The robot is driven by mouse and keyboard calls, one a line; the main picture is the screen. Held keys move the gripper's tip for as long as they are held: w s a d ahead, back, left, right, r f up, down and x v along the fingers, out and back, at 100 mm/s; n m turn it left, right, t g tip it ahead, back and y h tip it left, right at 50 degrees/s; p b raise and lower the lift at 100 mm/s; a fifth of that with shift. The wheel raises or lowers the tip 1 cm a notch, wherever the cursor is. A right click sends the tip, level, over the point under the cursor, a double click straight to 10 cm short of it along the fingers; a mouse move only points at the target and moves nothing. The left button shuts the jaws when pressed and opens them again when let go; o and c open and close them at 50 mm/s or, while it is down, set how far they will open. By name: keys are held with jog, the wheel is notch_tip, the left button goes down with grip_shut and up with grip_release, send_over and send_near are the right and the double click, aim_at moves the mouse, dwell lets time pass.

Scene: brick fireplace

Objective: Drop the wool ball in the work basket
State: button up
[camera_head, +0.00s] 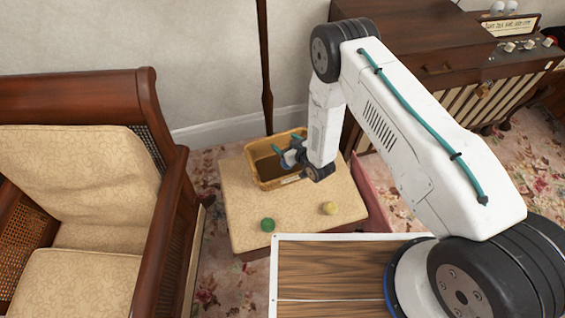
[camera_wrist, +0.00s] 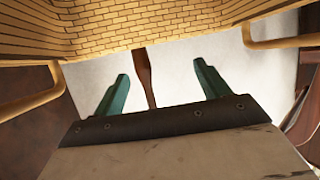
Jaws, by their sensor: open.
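The yellow wicker work basket (camera_head: 270,185) stands on a padded footstool, its dark inside partly visible. Its woven side (camera_wrist: 140,25) and two handles fill the upper wrist view. My gripper (camera_head: 289,138) is at the basket's opening, partly covering it. In the wrist view my gripper (camera_wrist: 161,70) has its two teal fingers apart with nothing between them. A green ball (camera_head: 268,225) and a pale yellow ball (camera_head: 328,208) lie on the footstool in front of the basket. I cannot tell which is wool. Part of the basket's inside is hidden.
The footstool (camera_head: 240,205) has a patterned cushion with bare room around the balls. A wooden armchair (camera_head: 80,190) stands at left. A wooden radio cabinet (camera_head: 440,60) stands at the back right. A dark thin pole (camera_head: 264,60) rises behind the basket.

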jog(key=v, duration=0.7)
jog(key=shift+s+d, duration=0.2)
jog(key=shift+s, duration=0.1)
jog(key=shift+r, duration=0.1)
